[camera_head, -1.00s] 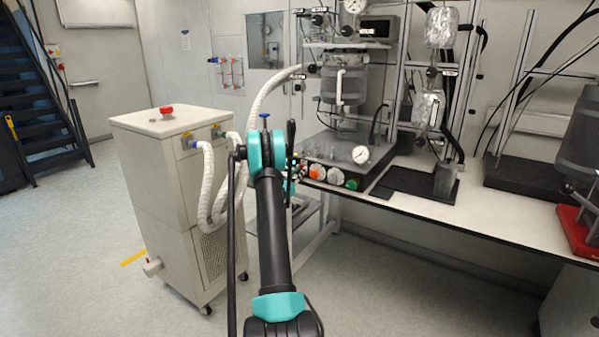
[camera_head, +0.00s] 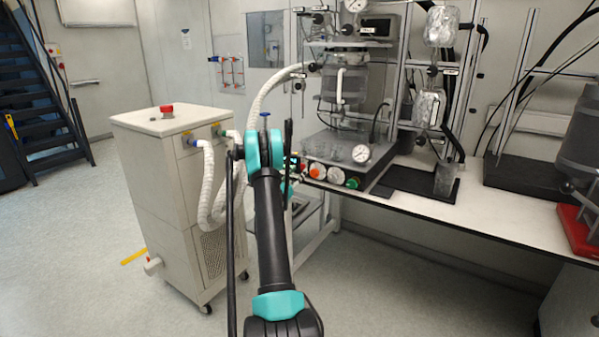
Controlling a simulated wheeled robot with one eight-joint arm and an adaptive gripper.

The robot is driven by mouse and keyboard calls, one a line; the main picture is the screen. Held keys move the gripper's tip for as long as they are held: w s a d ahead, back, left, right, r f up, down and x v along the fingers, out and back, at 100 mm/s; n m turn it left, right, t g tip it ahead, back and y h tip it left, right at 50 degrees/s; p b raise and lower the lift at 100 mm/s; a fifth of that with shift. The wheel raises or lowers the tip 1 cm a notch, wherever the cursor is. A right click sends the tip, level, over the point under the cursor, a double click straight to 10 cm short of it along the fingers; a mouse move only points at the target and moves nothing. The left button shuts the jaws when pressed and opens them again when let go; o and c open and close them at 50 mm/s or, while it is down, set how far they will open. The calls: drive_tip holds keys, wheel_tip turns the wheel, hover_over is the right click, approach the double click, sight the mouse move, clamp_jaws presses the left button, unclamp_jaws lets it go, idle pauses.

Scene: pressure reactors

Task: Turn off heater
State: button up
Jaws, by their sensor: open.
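A grey control box (camera_head: 330,146) stands on the bench under the reactor vessel (camera_head: 342,88). Its front face carries an orange-red knob (camera_head: 318,171), a white-faced knob (camera_head: 335,175) and a green knob (camera_head: 352,183). A round white dial (camera_head: 361,154) sits at its front right. Which control belongs to the heater cannot be told. My arm reaches forward from the bottom middle, and its teal joint shows left of the box. My gripper is hidden behind the arm, so its fingers cannot be made out. The left end of the panel is partly covered by the arm.
A beige wheeled cabinet (camera_head: 165,190) with a red button (camera_head: 167,110) stands left of my arm, joined to the setup by a white corrugated hose (camera_head: 207,185). Foil-wrapped glassware (camera_head: 430,107) and metal frames stand right of the box. Floor is open at the left.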

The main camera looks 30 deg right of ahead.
drive_tip(key=v, duration=1)
